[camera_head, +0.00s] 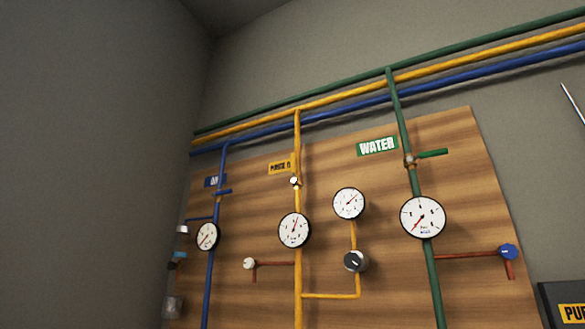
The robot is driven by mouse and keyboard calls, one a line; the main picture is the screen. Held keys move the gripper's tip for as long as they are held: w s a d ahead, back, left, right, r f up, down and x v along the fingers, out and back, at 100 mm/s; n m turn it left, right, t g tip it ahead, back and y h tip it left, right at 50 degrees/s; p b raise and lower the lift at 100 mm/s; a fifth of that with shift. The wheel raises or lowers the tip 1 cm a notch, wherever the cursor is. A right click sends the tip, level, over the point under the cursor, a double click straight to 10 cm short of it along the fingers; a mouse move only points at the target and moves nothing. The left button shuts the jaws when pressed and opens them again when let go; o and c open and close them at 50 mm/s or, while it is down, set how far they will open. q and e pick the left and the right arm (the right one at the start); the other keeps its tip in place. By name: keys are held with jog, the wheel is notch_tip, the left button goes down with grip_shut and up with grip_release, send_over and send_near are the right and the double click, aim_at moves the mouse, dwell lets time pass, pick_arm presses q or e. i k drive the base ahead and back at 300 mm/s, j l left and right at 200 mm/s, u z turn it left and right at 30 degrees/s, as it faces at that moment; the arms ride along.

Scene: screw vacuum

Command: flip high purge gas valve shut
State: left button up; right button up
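The yellow purge gas pipe (298,270) runs down the wooden board from the upper yellow line. A yellow label reading "PURGE G" (280,167) is partly hidden behind it. A small valve (295,181) sits high on this pipe, just below the label; its handle is too small to tell how it stands. A round gauge (294,230) is below the valve. A yellow branch at the right carries a second gauge (349,203) and a dark knob (355,261). Neither of my grippers is in view.
A blue pipe (210,270) with a blue-handled valve (223,192) stands at the left. A green water pipe (431,270) with a green lever (432,153) stands at the right. A red side pipe ends in a blue knob (508,251). A dark box (562,300) is at lower right.

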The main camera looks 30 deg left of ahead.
aim_at(294, 180)
jog(key=j+u, duration=0.25)
jog(key=j, duration=0.4)
jog(key=i+j+u, duration=0.2)
jog(key=j, duration=0.45)
jog(key=k+j, duration=0.05)
jog(key=k, duration=0.05)
